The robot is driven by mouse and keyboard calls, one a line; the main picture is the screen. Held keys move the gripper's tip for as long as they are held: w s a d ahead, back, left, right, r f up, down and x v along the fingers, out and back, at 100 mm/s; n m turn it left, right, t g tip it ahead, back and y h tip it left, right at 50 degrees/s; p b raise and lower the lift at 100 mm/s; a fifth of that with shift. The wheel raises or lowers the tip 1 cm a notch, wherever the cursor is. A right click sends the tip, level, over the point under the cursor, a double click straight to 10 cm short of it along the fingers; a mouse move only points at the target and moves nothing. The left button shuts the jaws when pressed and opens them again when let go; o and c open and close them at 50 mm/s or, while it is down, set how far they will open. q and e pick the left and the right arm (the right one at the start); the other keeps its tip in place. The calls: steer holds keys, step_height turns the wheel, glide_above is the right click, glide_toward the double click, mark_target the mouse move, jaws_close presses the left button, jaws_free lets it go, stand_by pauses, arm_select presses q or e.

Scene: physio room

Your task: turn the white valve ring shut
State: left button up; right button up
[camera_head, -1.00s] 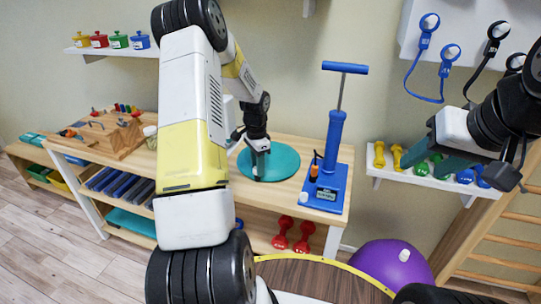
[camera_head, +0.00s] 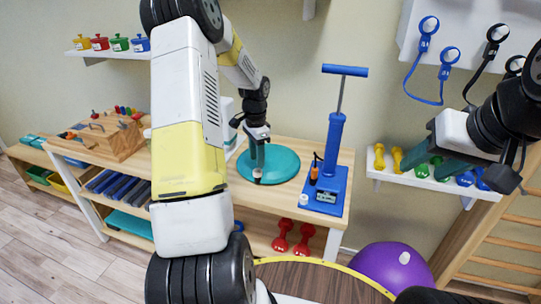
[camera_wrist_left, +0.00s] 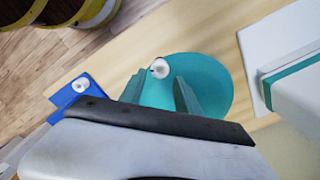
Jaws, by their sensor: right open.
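A round teal cushion (camera_head: 285,165) lies flat on the wooden table, and it also shows in the left wrist view (camera_wrist_left: 213,85). A small white valve ring with a dark centre (camera_wrist_left: 160,68) sits on the cushion. My left gripper (camera_head: 258,172) points down over the cushion. In the left wrist view its fingers (camera_wrist_left: 161,80) are open, with the ring between and just past the tips; I cannot tell whether they touch it. In the head view the fingers mostly hide the ring. My right gripper (camera_head: 428,158) is open and empty, in the air at the right.
A blue hand pump (camera_head: 333,150) stands right of the cushion, with a white knob on its base (camera_wrist_left: 81,85). A white box (camera_wrist_left: 275,45) is on the cushion's other side. A wooden peg board (camera_head: 110,140) lies far left. A purple ball (camera_head: 390,270) is below.

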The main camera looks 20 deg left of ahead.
mark_target(258, 173)
arm_select(q)
step_height(258, 173, up, 3)
steer(key=shift+f, duration=0.2)
steer(key=shift+o, duration=0.2)
steer(key=shift+o, duration=1.2)
steer(key=f+n, duration=0.3)
steer(key=f, duration=0.1)
steer(key=f+n, duration=0.3)
steer(key=shift+w+f, duration=0.2)
steer(key=shift+f, duration=0.2)
